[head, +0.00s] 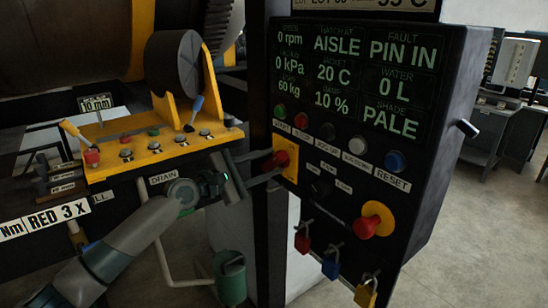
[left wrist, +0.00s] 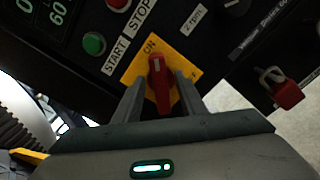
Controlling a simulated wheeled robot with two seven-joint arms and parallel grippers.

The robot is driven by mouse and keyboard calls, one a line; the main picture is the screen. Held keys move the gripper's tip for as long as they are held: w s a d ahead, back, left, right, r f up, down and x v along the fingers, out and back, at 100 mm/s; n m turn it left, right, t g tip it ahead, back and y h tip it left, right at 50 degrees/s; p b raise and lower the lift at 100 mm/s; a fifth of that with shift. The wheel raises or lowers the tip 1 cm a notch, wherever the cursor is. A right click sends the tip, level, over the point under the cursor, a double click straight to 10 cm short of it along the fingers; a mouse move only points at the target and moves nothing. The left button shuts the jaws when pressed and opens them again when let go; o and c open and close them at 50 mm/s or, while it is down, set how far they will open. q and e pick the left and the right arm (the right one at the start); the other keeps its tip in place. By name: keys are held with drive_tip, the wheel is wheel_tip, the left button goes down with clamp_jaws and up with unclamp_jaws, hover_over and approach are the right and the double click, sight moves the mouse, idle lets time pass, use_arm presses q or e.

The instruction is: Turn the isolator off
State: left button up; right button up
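The isolator is a red handle (head: 281,159) on a yellow plate (head: 291,164) on the dark control panel. In the left wrist view the red handle (left wrist: 159,88) lines up with the ON label at the plate's upper corner. A small mark near the plate's right corner is too unclear to read. My left gripper (head: 272,164) is at the plate, its fingers pointing at the panel. In the left wrist view the fingers of my left gripper (left wrist: 160,88) stand either side of the handle, with a gap on both sides. My right gripper is not in view.
Green START (head: 280,111) and red STOP (head: 302,120) buttons sit just above the plate. A red mushroom button (head: 367,227) is lower right. Padlocks, including a red one (head: 303,240), hang below. A yellow shelf (head: 165,150) with knobs is left of the panel.

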use_arm(q)
drive_tip(key=shift+x, duration=1.1)
drive_tip(key=shift+c, duration=0.4)
clamp_jaws()
